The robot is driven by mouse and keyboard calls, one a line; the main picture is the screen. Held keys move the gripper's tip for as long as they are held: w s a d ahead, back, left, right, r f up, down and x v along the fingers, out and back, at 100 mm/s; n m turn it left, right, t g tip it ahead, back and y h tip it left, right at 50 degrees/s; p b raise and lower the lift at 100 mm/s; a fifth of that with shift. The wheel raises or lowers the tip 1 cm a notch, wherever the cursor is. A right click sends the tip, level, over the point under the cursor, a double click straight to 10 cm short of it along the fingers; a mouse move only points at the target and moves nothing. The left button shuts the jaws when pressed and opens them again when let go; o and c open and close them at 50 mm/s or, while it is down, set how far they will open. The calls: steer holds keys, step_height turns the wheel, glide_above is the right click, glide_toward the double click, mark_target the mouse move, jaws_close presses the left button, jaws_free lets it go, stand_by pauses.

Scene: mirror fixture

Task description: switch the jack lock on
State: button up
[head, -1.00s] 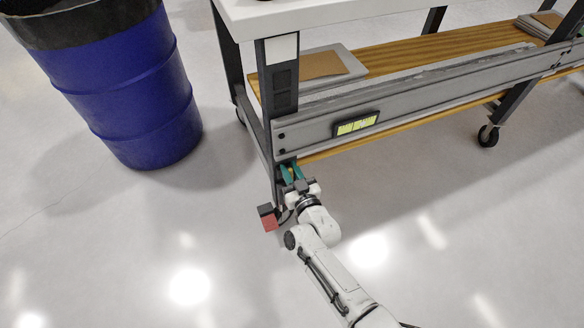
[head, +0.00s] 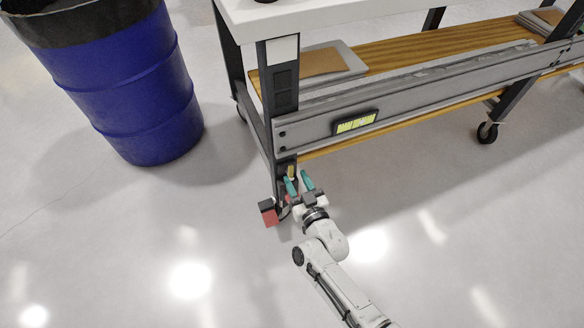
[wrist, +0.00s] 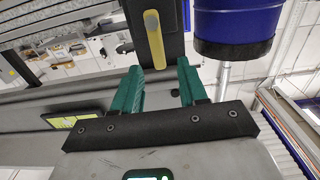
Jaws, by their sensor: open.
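A yellow lever (head: 290,172) sits low on the dark front leg of the workbench; I take it for the jack lock's handle. In the wrist view the yellow lever (wrist: 155,40) has a grey rounded end and lies along a dark plate, just beyond my fingertips. My gripper (head: 298,182) has teal fingers and is just right of and in front of the leg. In the wrist view my gripper (wrist: 160,78) is open and empty, with the lever ahead of the gap, nearer the left finger. I cannot tell whether either finger touches it.
A red and black block (head: 269,214) juts out at the leg's foot, left of my gripper. A grey beam with a yellow-green display (head: 356,122) runs along the bench above. A blue barrel (head: 140,90) stands at the left. The floor (head: 480,220) at right is clear.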

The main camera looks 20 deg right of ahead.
steer(key=s+p, duration=0.1)
steer(key=s, duration=0.5)
stand_by(0.5)
steer(key=s+d+r+g, duration=0.3)
steer(key=s+g, duration=0.3)
steer(key=s, duration=0.3)
steer(key=s+d+r+g, duration=0.25)
steer(key=s+g, duration=0.25)
steer(key=s, duration=0.4)
steer(key=s+d+r+g, duration=0.25)
steer(key=s+g, duration=0.35)
steer(key=s, duration=0.4)
step_height(320, 180, up, 22)
steer(key=p, duration=2.2)
steer(key=shift+w+d+f+m, duration=0.15)
steer(key=shift+w+f+m, duration=0.1)
steer(key=shift+w+m, duration=0.05)
steer(key=shift+d, duration=0.15)
